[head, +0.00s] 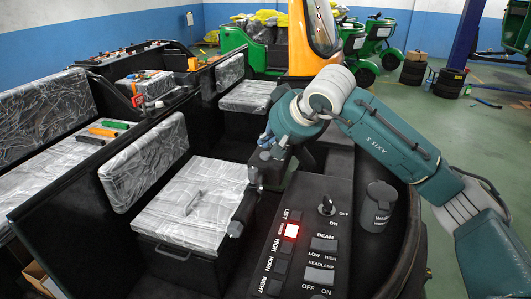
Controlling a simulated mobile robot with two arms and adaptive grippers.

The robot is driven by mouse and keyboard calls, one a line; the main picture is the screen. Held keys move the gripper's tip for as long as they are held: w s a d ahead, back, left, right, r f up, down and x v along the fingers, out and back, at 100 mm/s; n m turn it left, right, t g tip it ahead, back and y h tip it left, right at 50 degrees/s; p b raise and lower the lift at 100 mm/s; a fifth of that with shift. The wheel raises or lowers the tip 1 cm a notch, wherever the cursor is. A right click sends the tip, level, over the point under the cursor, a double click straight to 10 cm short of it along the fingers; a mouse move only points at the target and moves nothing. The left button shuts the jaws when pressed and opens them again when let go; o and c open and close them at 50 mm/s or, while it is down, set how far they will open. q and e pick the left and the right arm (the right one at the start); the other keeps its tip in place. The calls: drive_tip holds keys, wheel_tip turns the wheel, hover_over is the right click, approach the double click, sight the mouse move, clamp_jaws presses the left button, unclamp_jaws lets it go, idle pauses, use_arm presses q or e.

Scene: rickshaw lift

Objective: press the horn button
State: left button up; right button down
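The dark control panel (328,262) of the vehicle is at the lower middle. The horn button (280,268) is a small dark key beside the word HORN in its left column, between the HIGH and RIGHT keys. My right gripper (240,222) hangs above and to the left of the panel, apart from the horn button in the picture. A dark finger points down in front of the wrapped seat. The second finger is not clear, so I cannot tell how it is set. My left gripper is out of view.
A key switch (326,206) and rocker switches (321,275) marked BEAM and HEADLAMP share the panel. A wrapped seat box with a handle (193,202) stands left of it. Tools (104,131) lie on the ledge further left. Green floor is open at right.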

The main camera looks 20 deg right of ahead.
sight(267, 155)
drive_tip(key=shift+r+p, duration=1.35)
drive_tip(key=shift+r, duration=1)
drive_tip(key=shift+f, duration=0.1)
